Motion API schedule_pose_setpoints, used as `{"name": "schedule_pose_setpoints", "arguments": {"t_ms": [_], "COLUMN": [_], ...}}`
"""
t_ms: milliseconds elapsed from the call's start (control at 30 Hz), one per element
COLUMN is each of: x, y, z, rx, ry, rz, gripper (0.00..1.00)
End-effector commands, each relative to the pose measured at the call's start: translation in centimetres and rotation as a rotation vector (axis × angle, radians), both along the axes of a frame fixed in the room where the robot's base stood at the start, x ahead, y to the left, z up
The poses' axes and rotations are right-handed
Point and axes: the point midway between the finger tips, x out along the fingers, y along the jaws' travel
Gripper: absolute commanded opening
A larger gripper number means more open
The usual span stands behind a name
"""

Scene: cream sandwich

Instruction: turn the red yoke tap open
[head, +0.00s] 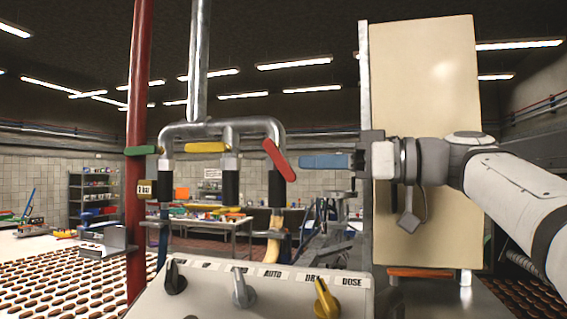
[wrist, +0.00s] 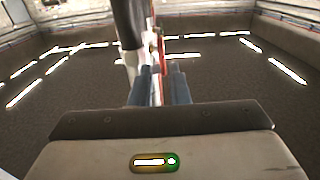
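The red tap handle (head: 279,160) sits on the right-hand branch of the metal pipe yoke (head: 232,127). It is tilted, running from upper left to lower right. My gripper (head: 300,161) is just to its right at about the same height, with blue fingers pointing left and a small gap to the handle in the head view. In the wrist view the two blue fingers (wrist: 158,88) stand apart, so the gripper is open. A narrow red part (wrist: 160,45) shows beyond the gap between them. I see nothing held; contact with the handle is not visible.
A green handle (head: 141,150) and a yellow handle (head: 205,148) sit on the other branches. A red vertical pipe (head: 138,80) stands left. Below is a panel with several knobs (head: 325,297). A cream board (head: 424,100) stands behind my arm.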

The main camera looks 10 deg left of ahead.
Motion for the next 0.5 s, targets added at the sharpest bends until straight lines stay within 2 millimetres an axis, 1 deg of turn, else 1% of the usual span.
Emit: {"name": "schedule_pose_setpoints", "arguments": {"t_ms": [33, 300, 400, 500], "x": [0.0, 0.3, 0.5, 0.5], "y": [0.7, 4.8, 6.0, 6.7], "z": [0.3, 0.3, 0.3, 0.2], "rx": [0.0, -0.001, 0.0, 0.0], "ry": [0.001, 0.002, 0.001, 0.001], "rz": [0.002, 0.003, 0.001, 0.0], "gripper": [0.15, 0.15, 0.15, 0.15]}}
